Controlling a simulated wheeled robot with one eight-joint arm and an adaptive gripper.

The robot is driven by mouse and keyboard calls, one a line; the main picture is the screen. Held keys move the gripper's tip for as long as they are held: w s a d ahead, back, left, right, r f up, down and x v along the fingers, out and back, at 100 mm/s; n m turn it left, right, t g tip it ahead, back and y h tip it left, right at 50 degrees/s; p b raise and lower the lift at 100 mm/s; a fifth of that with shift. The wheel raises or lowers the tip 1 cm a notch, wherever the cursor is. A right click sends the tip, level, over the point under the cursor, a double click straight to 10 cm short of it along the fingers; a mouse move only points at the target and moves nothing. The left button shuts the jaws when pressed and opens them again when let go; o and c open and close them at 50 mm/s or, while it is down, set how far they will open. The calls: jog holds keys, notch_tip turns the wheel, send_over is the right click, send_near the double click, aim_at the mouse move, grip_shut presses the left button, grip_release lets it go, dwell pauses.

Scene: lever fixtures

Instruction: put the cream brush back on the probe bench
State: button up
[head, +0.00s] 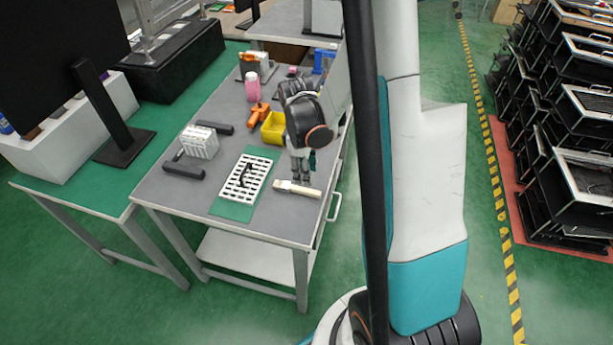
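The cream brush (312,192) is a small, flat, pale thing with a whiter left end. It appears at the near right part of the grey-topped bench (180,208), on or just over the top; which of the two I cannot tell. My gripper (301,181) points down right above the brush, its fingertips at or very near the brush's middle. The fingers are small and dark here, and whether they are closed on the brush cannot be made out. No label shows which bench is the probe bench.
Left of the brush, a white slotted tray (240,185) lies on a green mat (231,211). A white rack (200,142), black handle-like pieces (184,171), a yellow bin (273,128), an orange tool (258,114) and a pink bottle (253,87) stand farther back. The front right corner is bare.

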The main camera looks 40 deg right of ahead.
jog(key=shift+w+a+r+p, duration=0.1)
jog(key=shift+r+p, duration=0.6)
jog(key=shift+r, duration=1.65)
